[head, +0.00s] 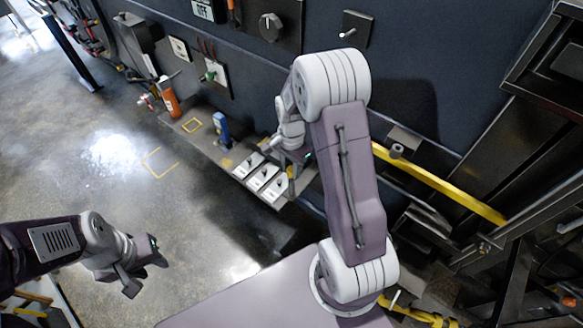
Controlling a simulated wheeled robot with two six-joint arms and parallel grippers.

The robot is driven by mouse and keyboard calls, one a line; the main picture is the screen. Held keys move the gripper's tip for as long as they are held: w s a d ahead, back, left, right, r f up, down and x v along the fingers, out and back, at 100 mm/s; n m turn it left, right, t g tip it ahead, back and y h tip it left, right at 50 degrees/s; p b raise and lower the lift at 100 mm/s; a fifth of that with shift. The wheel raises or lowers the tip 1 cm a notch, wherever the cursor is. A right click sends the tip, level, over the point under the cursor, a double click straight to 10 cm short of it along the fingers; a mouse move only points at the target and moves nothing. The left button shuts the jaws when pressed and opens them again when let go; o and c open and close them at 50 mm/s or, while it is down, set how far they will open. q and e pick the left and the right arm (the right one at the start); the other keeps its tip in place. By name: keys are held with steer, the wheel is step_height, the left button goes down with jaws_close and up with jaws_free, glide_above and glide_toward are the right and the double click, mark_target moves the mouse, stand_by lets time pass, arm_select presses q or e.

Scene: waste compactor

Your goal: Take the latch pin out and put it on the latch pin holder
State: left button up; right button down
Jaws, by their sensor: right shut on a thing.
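My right gripper (290,160) is low over the right part of the shelf along the dark wall, beside three white plates with black knobs. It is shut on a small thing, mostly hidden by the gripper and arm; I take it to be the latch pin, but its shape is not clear. A bit of yellow shows by the fingers. I cannot tell which part of the shelf is the latch pin holder. My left gripper (143,270) is at the lower left over the floor, with its fingers apart and empty, far from the shelf.
The shelf (205,148) also carries the white plates (263,177), a blue item (221,130) and an orange bottle (169,98). A yellow bar (440,183) slopes down at the right, near dark metal framework. The floor (105,150) at the left is clear.

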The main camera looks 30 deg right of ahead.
steer(key=shift+f+b, duration=0.55)
steer(key=shift+f, duration=0.35)
steer(key=c, duration=1)
jaws_free()
steer(key=shift+c, duration=0.2)
steer(key=shift+c, duration=0.3)
step_height(320, 180, up, 7)
steer(key=p, duration=0.6)
steer(key=shift+r, duration=0.15)
